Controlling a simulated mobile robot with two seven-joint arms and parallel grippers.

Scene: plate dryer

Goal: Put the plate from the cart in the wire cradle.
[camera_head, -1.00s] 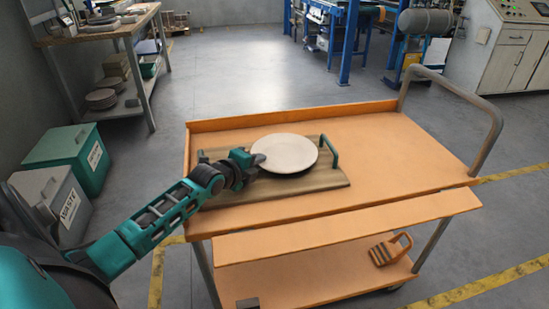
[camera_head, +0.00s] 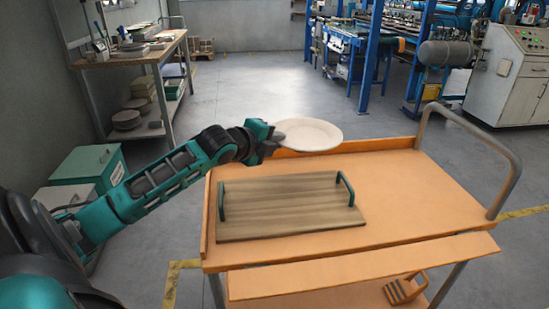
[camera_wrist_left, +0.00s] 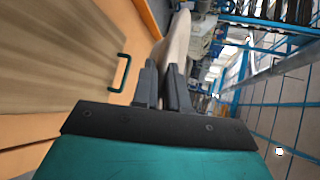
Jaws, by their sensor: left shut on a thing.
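The white round plate (camera_head: 309,134) is in the air above the far left part of the orange cart (camera_head: 420,190). My left gripper (camera_head: 273,138) is shut on the plate's left rim. In the left wrist view the plate (camera_wrist_left: 179,42) shows nearly edge-on between the fingers of my left gripper (camera_wrist_left: 163,85). I cannot make out the wire cradle clearly in either view. My right gripper is not in view.
A wooden tray (camera_head: 285,207) with two green handles lies empty on the cart. Open floor (camera_head: 240,85) lies beyond the cart.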

